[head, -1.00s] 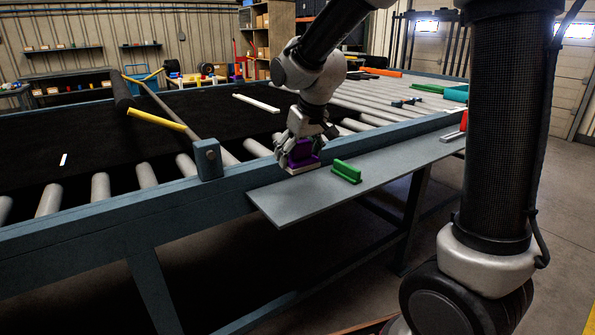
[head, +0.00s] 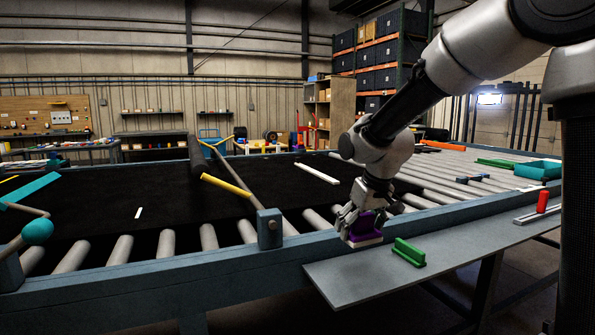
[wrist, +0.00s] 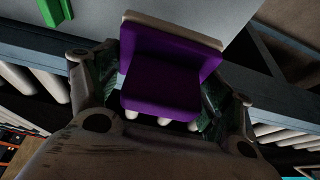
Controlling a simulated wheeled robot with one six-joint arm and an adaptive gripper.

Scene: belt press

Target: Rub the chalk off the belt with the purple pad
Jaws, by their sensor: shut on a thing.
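The purple pad (head: 367,226) has a pale underside. My gripper (head: 361,216) is shut on it, at the inner side of the grey side shelf (head: 345,283) by the blue rail. I cannot tell whether the pad touches the shelf. In the wrist view the pad (wrist: 165,75) sits between the fingers, its pale face turned away. The black belt (head: 95,205) lies to the left, beyond the rail. A short white mark (head: 139,212), which looks like the chalk, is on its near left part. A longer white strip (head: 317,173) lies on the belt farther right.
A green block with a raised handle (head: 408,254) stands on the shelf just right of the pad. Rollers (head: 118,248) show along the belt's near side.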

